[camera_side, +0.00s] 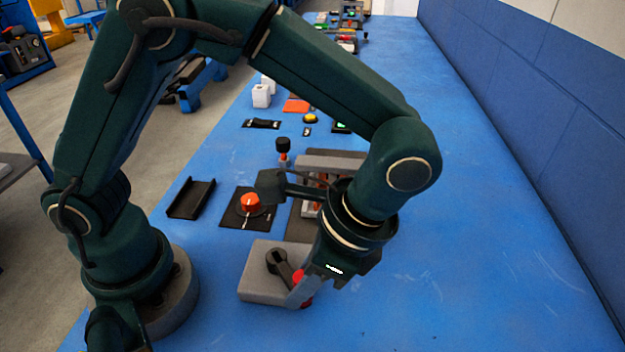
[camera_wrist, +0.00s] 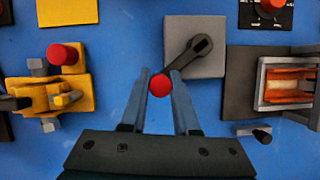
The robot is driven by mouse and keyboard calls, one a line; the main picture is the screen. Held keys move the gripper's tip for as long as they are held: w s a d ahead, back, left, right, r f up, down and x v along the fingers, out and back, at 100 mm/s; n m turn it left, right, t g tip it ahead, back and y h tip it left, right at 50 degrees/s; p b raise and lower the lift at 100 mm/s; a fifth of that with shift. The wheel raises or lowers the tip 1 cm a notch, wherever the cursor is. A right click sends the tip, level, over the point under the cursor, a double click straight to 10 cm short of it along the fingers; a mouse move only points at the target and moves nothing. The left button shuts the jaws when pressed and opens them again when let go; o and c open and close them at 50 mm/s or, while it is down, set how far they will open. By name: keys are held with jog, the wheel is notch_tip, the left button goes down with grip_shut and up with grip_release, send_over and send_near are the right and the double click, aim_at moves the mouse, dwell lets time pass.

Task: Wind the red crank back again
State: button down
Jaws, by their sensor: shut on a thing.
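The crank has a dark arm (camera_wrist: 190,58) on a grey square block (camera_wrist: 208,33), with a round red knob (camera_wrist: 159,86) at the arm's end. In the wrist view the arm runs down and left from its hub to the knob. My gripper (camera_wrist: 161,75) points down with its two grey fingers on either side of the red knob, shut on it. In the side view the grey block (camera_side: 258,286) sits on the blue table, and the knob (camera_side: 304,277) is at its right edge, partly hidden by my gripper (camera_side: 301,290).
A dark plate with a grey frame and orange slats (camera_wrist: 290,85) is right of the crank. A yellow fixture (camera_wrist: 40,97) with a red knob stands left. A red dial (camera_side: 250,202) and black tray (camera_side: 191,198) lie beyond the crank. The table's right side is clear.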

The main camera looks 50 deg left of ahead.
jog(key=s+m, duration=0.1)
jog(key=m, duration=0.1)
jog(key=s+a+m+t, duration=0.1)
jog(key=s+m, duration=0.1)
jog(key=shift+s+m+t+y, duration=0.1)
jog(key=shift+m+t+y, duration=0.2)
jog(key=shift+y, duration=0.1)
jog(key=s+a+m+t, duration=0.1)
jog(key=m, duration=0.1)
jog(key=s+a+m, duration=0.1)
jog(key=m, duration=0.1)
jog(key=shift+s+m+t, duration=0.15)
jog(key=shift+m+t, duration=0.15)
jog(key=shift+t, duration=0.1)
jog(key=a+m, duration=0.1)
jog(key=m, duration=0.1)
jog(key=s+a+m+t, duration=0.1)
jog(key=m, duration=0.1)
jog(key=shift+s+a+t+h, duration=0.15)
jog(key=shift+a+t+h, duration=0.15)
jog(key=shift+a, duration=0.1)
jog(key=shift+a+m+t+h, duration=0.3)
jog(key=shift+a+m, duration=0.4)
jog(key=shift+m, duration=0.45)
jog(key=shift+a+m+t+h, duration=0.25)
jog(key=shift+a+m, duration=0.4)
jog(key=shift+m, duration=0.5)
jog(key=c, duration=0.7)
grip_release()
jog(key=shift+o, duration=0.2)
